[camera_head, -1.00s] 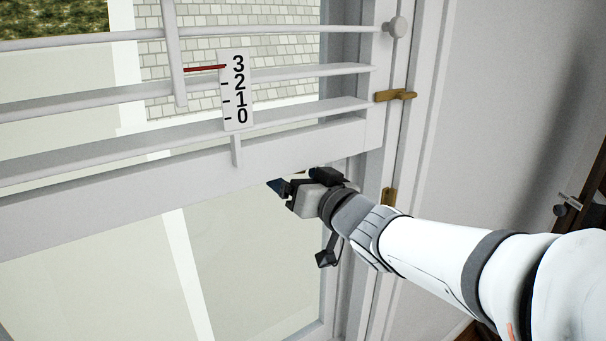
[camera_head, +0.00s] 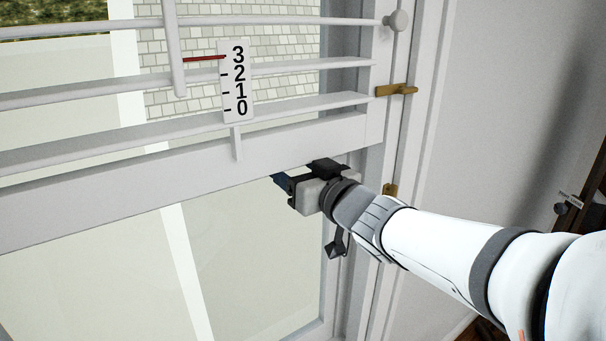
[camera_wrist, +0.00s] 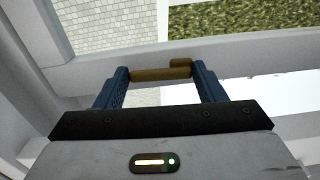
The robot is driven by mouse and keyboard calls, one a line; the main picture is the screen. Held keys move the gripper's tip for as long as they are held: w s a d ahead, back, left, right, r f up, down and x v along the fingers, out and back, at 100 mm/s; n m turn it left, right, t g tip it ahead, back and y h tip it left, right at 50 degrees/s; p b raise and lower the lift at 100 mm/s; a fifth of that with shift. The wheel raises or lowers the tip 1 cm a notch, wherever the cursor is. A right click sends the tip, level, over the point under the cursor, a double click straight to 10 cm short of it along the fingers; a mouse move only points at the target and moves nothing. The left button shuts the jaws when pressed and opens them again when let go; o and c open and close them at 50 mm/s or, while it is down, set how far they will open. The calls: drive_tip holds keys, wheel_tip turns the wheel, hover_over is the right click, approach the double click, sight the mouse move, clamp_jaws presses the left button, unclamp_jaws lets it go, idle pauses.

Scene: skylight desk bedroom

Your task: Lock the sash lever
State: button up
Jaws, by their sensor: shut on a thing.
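A brass lever (camera_wrist: 160,73), apparently the sash lever, spans the gap between my gripper's two blue fingers in the wrist view. My gripper (camera_wrist: 163,82) is shut on it, with a finger against each end. In the head view my gripper (camera_head: 284,182) is at the lower edge of the white sash (camera_head: 300,145), near its right end. The gripper body hides the held lever there. A brass latch (camera_head: 396,90) sits on the right frame above, and another brass piece (camera_head: 390,190) shows behind my wrist.
White slats cross the upper window, with a 0 to 3 scale (camera_head: 237,82) and a red pointer (camera_head: 203,59) near 3. A round white knob (camera_head: 397,21) is at the top right. The right window frame (camera_head: 428,80) stands close beside my arm.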

drive_tip(key=shift+n, duration=0.4)
drive_tip(key=o, duration=1)
drive_tip(key=shift+d, duration=0.1)
drive_tip(key=v, duration=0.7)
drive_tip(key=shift+s+d, duration=0.2)
drive_tip(key=shift+s, duration=0.1)
